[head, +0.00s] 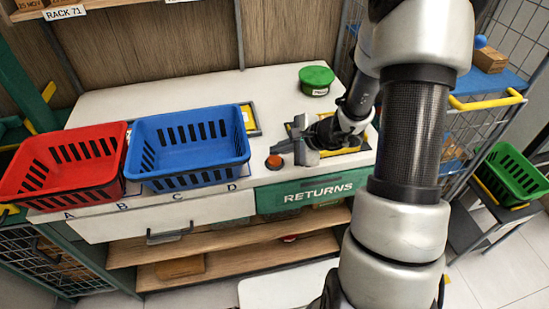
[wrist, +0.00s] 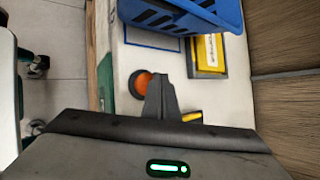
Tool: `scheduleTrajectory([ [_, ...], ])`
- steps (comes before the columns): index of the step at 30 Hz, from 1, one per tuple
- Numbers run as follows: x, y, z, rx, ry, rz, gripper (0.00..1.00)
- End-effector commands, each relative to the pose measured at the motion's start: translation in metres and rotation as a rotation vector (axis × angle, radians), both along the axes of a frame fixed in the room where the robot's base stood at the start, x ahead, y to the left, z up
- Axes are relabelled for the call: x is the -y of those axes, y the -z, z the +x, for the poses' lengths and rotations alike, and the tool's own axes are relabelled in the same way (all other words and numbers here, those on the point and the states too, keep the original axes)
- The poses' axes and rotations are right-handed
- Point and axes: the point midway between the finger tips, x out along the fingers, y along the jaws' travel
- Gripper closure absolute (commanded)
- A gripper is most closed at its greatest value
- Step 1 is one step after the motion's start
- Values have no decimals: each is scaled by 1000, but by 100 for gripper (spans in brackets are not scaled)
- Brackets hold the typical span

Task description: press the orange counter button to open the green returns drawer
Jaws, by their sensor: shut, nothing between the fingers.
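The drawer front looks flush with the counter. The button also shows in the wrist view (wrist: 141,84), with a strip of the green front (wrist: 105,85) beside it. My gripper (head: 282,147) is shut and empty, its fingers pointing left just above the counter, beside the button. In the wrist view its fingertips (wrist: 159,78) are close to the button's side. I cannot tell whether they touch it.
A blue basket (head: 190,150) stands left of the button and a red basket (head: 62,170) beyond it. A green round container (head: 316,80) stands at the back of the counter. A wire cart (head: 484,103) stands at right.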

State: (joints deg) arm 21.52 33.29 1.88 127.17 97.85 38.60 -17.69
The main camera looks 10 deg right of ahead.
Motion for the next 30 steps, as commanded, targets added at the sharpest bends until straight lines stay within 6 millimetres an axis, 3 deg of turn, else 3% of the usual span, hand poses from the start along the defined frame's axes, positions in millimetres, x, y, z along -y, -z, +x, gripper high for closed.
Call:
scheduleTrajectory([
  [30,0,8,0,0,0,0,100],
])
